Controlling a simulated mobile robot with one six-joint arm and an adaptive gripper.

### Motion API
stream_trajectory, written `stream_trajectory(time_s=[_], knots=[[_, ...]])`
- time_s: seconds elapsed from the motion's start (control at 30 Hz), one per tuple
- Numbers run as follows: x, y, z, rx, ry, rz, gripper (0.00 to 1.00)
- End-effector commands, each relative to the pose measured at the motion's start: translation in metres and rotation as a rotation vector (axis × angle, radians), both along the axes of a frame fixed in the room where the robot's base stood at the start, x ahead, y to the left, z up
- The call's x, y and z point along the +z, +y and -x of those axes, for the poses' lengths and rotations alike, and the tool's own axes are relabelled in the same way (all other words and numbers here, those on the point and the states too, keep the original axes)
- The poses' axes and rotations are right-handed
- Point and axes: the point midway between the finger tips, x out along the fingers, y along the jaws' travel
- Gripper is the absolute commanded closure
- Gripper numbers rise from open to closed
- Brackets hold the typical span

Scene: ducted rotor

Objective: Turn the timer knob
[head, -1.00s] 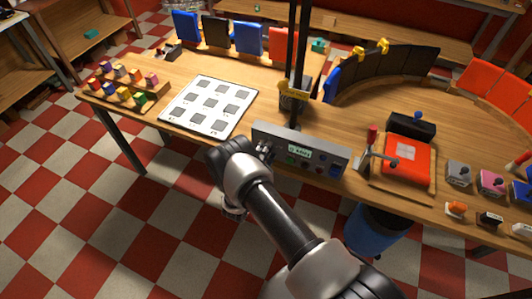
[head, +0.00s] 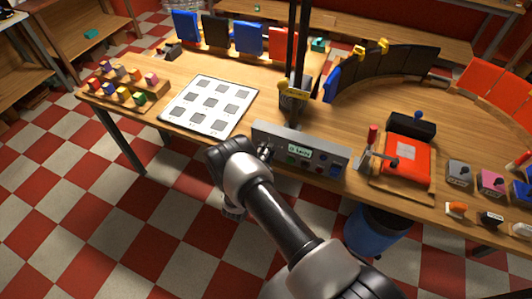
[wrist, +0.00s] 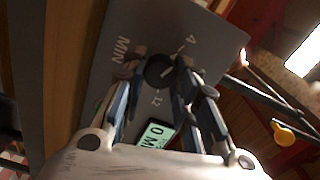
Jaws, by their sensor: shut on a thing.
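The grey control panel (head: 335,160) stands at the front edge of the wooden table, with a small green display (head: 300,151). In the wrist view the panel (wrist: 100,75) bears the round dark timer knob (wrist: 158,70), with "MIN", "4" and "12" marked around it. The display (wrist: 155,135) is partly hidden by my gripper; "0 M" can be read. My gripper (wrist: 160,73) has one finger on each side of the knob and is shut on it. In the head view my gripper (head: 264,152) is at the panel's left end, and my wrist hides the knob.
A white board with grey squares (head: 190,123) lies to the left of the panel. A dark post (head: 300,50) rises behind it. A red device with a lever (head: 405,155) stands to the right. A blue bin (head: 372,235) is below the table. Open checkered floor lies in front.

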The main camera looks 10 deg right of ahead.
Motion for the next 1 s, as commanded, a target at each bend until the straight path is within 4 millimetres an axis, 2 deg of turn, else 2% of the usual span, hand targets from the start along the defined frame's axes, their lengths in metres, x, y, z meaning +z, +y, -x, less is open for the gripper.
stream_trajectory(time_s=[0.27, 1.0], knots=[[-0.0025, 0.0002, -0.0005, 0.000, -0.095, -0.129, 0.96], [-0.0033, 0.0007, -0.0009, 0.001, -0.504, -0.692, 0.96]])
